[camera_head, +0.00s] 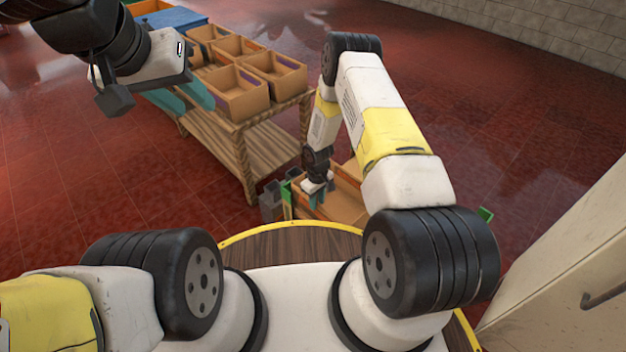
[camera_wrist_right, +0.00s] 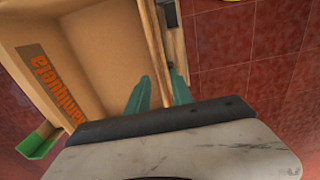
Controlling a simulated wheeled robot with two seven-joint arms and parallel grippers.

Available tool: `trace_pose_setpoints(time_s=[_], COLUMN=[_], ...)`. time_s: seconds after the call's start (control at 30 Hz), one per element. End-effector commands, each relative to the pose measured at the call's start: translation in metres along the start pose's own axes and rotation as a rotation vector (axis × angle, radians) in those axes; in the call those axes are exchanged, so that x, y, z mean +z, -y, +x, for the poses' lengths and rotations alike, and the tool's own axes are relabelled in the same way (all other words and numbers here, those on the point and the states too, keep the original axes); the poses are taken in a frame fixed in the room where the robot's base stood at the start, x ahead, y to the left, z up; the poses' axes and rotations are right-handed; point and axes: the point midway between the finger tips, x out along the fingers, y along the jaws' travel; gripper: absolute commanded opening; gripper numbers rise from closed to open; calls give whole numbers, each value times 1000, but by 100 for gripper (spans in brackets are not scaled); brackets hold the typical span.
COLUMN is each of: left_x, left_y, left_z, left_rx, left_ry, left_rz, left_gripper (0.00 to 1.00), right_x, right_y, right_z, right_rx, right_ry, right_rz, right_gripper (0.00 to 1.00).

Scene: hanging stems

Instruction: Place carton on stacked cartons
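A tan carton (camera_head: 342,207) stands low in front of me, partly hidden by my right arm. In the right wrist view it is a large open box (camera_wrist_right: 75,50) with orange lettering inside. My right gripper (camera_head: 316,197) is at the carton's left edge. In the right wrist view its teal fingers (camera_wrist_right: 160,82) straddle the carton's side wall, one inside and one outside; whether they press on it is unclear. My left gripper (camera_head: 199,111) is open and empty, raised in front of the wooden table. Whether the carton rests on other cartons is hidden.
A wooden table (camera_head: 241,128) with a lower shelf holds several open cartons (camera_head: 238,92) and a blue box (camera_head: 172,19). A pale cabinet (camera_head: 560,270) stands at the right. Red floor is clear behind my right arm.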

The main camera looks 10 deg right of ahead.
Motion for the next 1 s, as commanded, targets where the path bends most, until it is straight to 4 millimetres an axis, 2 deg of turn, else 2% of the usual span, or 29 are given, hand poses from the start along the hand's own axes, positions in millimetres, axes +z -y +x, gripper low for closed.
trace_pose_setpoints(time_s=[0.03,0.2,0.47,0.57,0.67,0.77,0.8,1.0], left_x=[0,0,0,0,0,0,0,0], left_y=[0,0,0,0,0,0,0,0], left_z=[0,0,0,0,0,0,0,0], left_rx=[0,0,0,0,0,0,0,0], left_ry=[0,0,0,0,0,0,0,0], left_rz=[0,0,0,0,0,0,0,0], left_gripper=[36,36,36,36,36,36,36,36], right_x=[-1,0,-1,-5,-9,-10,-8,9], right_y=[0,0,-2,-9,-19,-29,-31,-34], right_z=[-14,-46,-75,-100,-143,-199,-221,-324], right_rx=[1,0,2,13,30,49,54,75], right_ry=[-2,-1,-3,-18,-44,-78,-91,-162], right_rz=[0,1,4,24,62,111,131,229], right_gripper=[27,27,27,27,27,27,27,27])
